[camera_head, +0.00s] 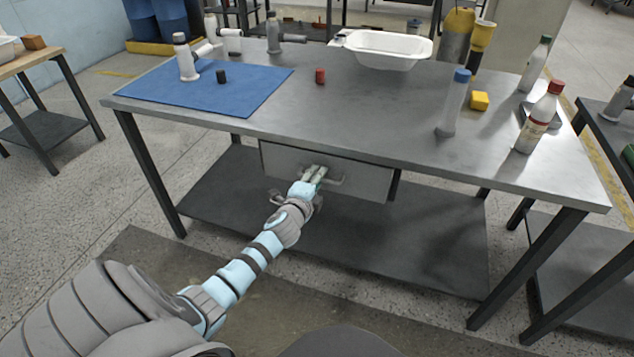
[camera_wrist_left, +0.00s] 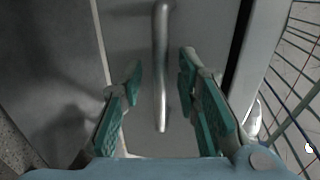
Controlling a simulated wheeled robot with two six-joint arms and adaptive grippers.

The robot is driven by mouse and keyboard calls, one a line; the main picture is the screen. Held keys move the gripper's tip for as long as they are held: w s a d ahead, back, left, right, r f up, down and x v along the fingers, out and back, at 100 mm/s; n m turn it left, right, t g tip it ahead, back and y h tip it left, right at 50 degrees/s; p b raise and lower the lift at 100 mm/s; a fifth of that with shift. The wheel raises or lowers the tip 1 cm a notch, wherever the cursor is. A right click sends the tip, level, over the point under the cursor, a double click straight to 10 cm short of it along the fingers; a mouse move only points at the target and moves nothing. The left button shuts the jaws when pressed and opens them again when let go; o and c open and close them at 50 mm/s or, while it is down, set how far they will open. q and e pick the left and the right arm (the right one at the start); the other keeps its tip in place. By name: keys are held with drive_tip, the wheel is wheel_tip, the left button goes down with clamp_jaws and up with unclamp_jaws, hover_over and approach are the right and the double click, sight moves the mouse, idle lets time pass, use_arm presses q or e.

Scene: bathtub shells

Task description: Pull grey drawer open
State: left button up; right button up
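The grey drawer (camera_head: 362,182) hangs under the front edge of the steel table, its flat front facing me and looking shut. Its bar handle (camera_head: 335,182) is partly hidden by my left gripper (camera_head: 314,173), which is at the drawer front. In the left wrist view the metal handle (camera_wrist_left: 161,65) runs lengthwise between the two green-padded fingers of my left gripper (camera_wrist_left: 160,72). The fingers are apart, with a gap on each side of the handle. My right gripper is not in view.
The steel table (camera_head: 370,120) carries a blue mat (camera_head: 240,95), a white tub (camera_head: 385,48), a red-capped bottle (camera_head: 540,118), a blue-capped bottle (camera_head: 453,105) and a yellow block (camera_head: 479,101). A dark lower shelf (camera_head: 400,245) lies below the drawer. Floor in front is clear.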

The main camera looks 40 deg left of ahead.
use_arm(q)
drive_tip(key=shift+w+a, duration=0.1)
drive_tip(key=shift+w, duration=0.15)
drive_tip(key=shift+c, duration=0.5)
clamp_jaws()
